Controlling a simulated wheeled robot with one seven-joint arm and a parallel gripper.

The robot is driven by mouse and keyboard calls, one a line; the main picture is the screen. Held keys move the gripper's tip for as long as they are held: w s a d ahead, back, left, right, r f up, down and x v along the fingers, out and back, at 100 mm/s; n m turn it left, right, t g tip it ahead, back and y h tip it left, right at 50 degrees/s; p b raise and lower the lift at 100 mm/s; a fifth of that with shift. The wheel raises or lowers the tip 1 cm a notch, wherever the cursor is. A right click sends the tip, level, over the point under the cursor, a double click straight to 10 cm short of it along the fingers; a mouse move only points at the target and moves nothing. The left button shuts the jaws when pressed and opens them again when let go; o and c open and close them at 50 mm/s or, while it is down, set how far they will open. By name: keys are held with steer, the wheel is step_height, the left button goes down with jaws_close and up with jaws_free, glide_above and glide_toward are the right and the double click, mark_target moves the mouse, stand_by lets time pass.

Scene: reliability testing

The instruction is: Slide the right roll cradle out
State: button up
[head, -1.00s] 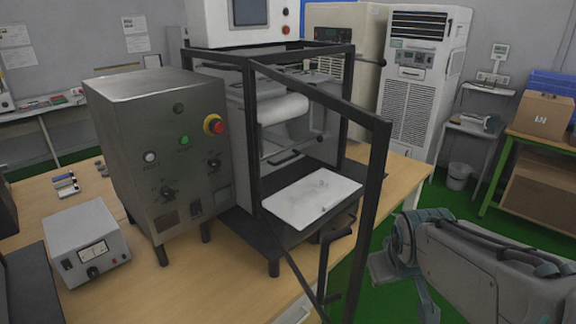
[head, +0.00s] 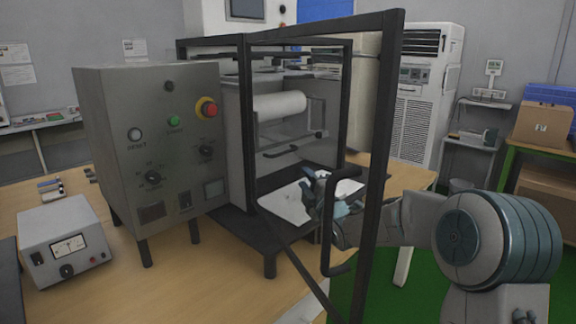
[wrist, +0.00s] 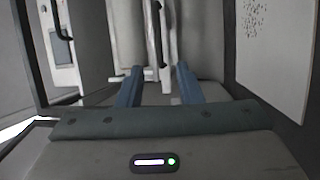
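The tester's dark open-fronted frame holds a white roll (head: 280,105) in its chamber. A grey bracket (head: 317,118) stands at the roll's right end, and a dark bar handle (head: 282,153) is below it. Which part is the right roll cradle is not clear. My gripper (head: 312,188) is in front of the chamber, over the white plate, partly behind the door handle. In the wrist view, the two blue fingers of my gripper (wrist: 158,75) are apart. A pale rod (wrist: 157,35) with a crosspiece shows ahead, between the fingertips; contact cannot be told.
The open door frame (head: 378,130) with its black handle (head: 335,225) stands close to my arm. The white plate (head: 285,207) lies below the gripper and shows at right in the wrist view (wrist: 275,50). A grey control box (head: 155,150) and a meter (head: 68,240) are at left.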

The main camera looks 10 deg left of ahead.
steer(key=p+x, duration=0.1)
steer(key=x, duration=1.2)
steer(key=shift+w+a+r, duration=0.2)
steer(key=shift+w+a, duration=0.05)
steer(key=shift+w, duration=0.05)
steer(key=shift+c, duration=0.3)
jaws_close()
